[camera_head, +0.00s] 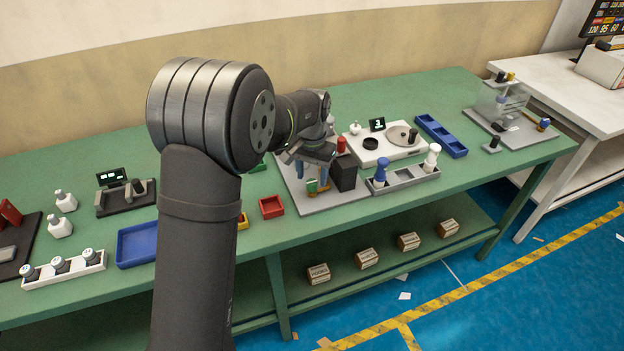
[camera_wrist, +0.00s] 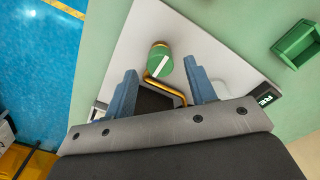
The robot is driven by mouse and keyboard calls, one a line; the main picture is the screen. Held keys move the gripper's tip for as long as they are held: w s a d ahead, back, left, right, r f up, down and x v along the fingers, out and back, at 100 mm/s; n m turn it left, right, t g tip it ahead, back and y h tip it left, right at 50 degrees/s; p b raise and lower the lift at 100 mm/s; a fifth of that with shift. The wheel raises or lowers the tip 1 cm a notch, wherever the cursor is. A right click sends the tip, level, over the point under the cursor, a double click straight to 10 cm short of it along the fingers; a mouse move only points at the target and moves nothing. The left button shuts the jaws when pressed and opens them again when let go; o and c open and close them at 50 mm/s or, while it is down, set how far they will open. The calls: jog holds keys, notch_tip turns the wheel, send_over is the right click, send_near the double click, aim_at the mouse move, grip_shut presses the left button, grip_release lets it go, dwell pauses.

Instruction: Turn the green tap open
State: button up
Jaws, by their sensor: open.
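The green tap (camera_wrist: 161,62) is a round green knob with a white stripe, set on a brass pipe (camera_wrist: 160,84). In the wrist view it lies just ahead of and between my fingertips, with the stripe running diagonally. In the head view the tap (camera_head: 312,186) shows small, at the front of a light grey board (camera_head: 291,191). My gripper (camera_wrist: 159,65) is open and empty, its blue fingers one on each side of the tap and apart from it. In the head view my gripper (camera_head: 311,176) points down over the board.
A grey tray (camera_head: 408,178) with blue and white bottles lies to the right. A red tray (camera_head: 271,207) is at the left. A green tray (camera_wrist: 297,42) shows in the wrist view.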

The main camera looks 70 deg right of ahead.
jog(key=shift+f, duration=1.15)
jog(key=c, duration=1)
